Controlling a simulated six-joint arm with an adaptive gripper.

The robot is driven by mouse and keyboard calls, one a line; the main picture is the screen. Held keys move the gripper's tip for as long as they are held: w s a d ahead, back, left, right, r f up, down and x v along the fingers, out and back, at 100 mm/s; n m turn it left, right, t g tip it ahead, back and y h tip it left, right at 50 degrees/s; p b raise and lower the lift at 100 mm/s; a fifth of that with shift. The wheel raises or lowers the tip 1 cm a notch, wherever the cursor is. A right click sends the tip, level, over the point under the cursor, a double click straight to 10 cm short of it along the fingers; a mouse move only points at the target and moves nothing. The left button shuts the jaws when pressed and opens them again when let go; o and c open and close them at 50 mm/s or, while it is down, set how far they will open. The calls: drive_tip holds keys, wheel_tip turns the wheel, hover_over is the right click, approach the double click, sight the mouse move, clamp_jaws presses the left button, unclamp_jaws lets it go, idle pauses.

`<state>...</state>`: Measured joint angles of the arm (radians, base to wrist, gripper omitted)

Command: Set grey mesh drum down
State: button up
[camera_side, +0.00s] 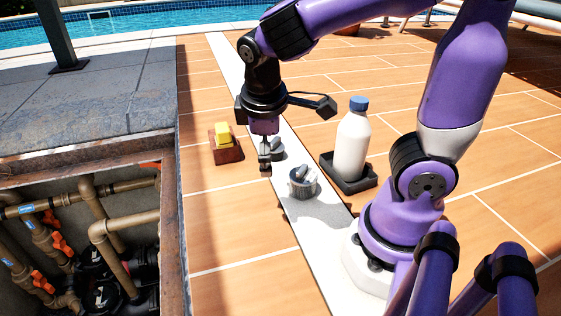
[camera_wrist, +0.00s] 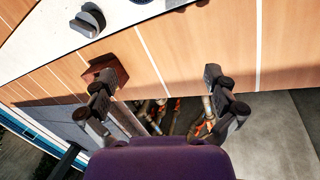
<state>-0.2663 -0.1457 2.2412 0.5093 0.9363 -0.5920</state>
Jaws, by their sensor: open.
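A grey drum-like container (camera_side: 302,185) stands upright on the white strip in the side view, with pale pieces showing at its top. I take it for the grey mesh drum, but its mesh is too small to make out. My gripper (camera_side: 265,163) is just left of it and above the floor, apart from the drum. In the wrist view my gripper (camera_wrist: 170,105) has its fingers wide apart with nothing between them. Below them are tiles and the pit edge.
A dark grey knobbed piece (camera_side: 275,150) lies on the white strip; it also shows in the wrist view (camera_wrist: 88,20). A yellow block (camera_side: 222,132) rests on a red-brown box (camera_side: 227,152). A white bottle (camera_side: 351,145) stands in a black tray (camera_side: 350,183). An open pit with pipes (camera_side: 100,230) is left.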

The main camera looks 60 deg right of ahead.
sight(295, 185)
drive_tip(key=f+n+g+h, duration=0.2)
drive_tip(key=f+n+h, duration=0.1)
drive_tip(key=f+n+g+h, duration=0.1)
drive_tip(key=f+n, duration=0.1)
drive_tip(key=shift+w+a+f, duration=0.15)
drive_tip(key=shift+w+a, duration=0.15)
drive_tip(key=shift+w, duration=0.1)
drive_tip(key=f+n+h, duration=0.1)
drive_tip(key=s+f+n+h, duration=0.1)
drive_tip(key=n+h, duration=0.1)
drive_tip(key=a+f+n+h, duration=0.1)
drive_tip(key=shift+s+g+h, duration=0.15)
drive_tip(key=shift+g+h, duration=0.15)
drive_tip(key=shift+g, duration=0.1)
drive_tip(key=shift+s+f+n+h, duration=0.35)
drive_tip(key=shift+n+h, duration=0.35)
drive_tip(key=shift+n, duration=0.1)
drive_tip(key=x, duration=1)
drive_tip(key=shift+s+d+r, duration=0.1)
drive_tip(key=shift+s, duration=0.35)
drive_tip(key=c, duration=1.3)
drive_tip(key=shift+o, duration=0.2)
